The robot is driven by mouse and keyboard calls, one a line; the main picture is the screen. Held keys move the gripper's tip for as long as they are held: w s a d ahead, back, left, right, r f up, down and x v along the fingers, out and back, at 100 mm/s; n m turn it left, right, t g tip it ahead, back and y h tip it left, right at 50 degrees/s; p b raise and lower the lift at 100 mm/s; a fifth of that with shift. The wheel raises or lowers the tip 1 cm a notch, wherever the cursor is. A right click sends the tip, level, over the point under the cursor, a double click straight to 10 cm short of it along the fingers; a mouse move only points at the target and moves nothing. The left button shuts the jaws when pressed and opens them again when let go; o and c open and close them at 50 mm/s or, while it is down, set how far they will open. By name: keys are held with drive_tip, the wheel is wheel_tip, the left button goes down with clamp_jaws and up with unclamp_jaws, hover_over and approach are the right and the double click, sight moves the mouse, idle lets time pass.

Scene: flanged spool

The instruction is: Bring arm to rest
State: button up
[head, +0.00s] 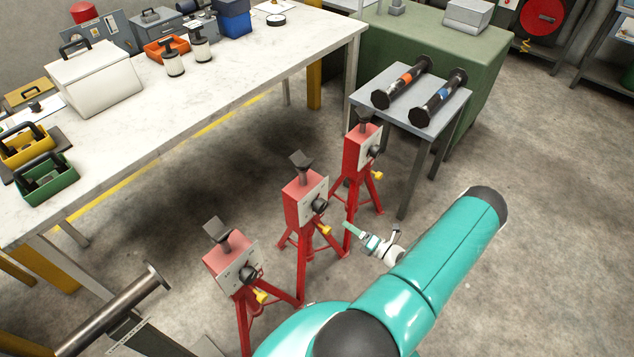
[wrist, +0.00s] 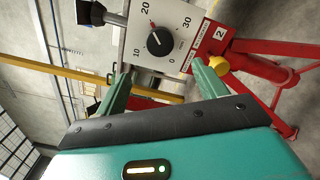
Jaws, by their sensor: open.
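My gripper (head: 368,234) is open, with nothing between its fingers. In the head view it is low, to the right of the middle red stand (head: 305,200) and apart from it. In the wrist view my two green fingers (wrist: 166,80) point at a white dial panel (wrist: 165,38) with a black knob, marked 0 to 30, beside a label with a 2. A yellow knob (wrist: 219,65) shows just beyond the right finger. A metal spool (head: 112,308) with a flanged end lies at the lower left of the head view, partly cut off.
Other red stands rise at the left (head: 231,262) and back (head: 362,150). A small grey table (head: 445,112) holds two black cylinders. A long white workbench (head: 215,95) fills the upper left; a green cabinet (head: 425,45) stands behind. The floor at the right is clear.

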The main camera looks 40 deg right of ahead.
drive_tip(key=w+a+r+n+g+y, duration=0.2)
drive_tip(key=w+a+r+n+g, duration=0.3)
drive_tip(key=r+n, duration=0.45)
drive_tip(key=w+a+r+n+g+y, duration=0.25)
drive_tip(key=a+r+n+g, duration=0.25)
drive_tip(key=a+r+n, duration=0.4)
drive_tip(key=w+a+r+n+g+y, duration=0.4)
drive_tip(key=r+n, duration=0.3)
drive_tip(key=r, duration=0.4)
drive_tip(key=s+a+r+n+h, duration=0.5)
drive_tip(key=s+a+r+n, duration=0.1)
drive_tip(key=a+r+n, duration=0.3)
drive_tip(key=s+a+r+n+t+h, duration=0.1)
drive_tip(key=s+a+r+n+h, duration=0.4)
drive_tip(key=a+r+n, duration=0.5)
wheel_tip(320, 180, up, 2)
drive_tip(key=shift+s+a+r+n+t, duration=0.3)
drive_tip(key=shift+s+n, duration=0.7)
drive_tip(key=shift+n, duration=0.25)
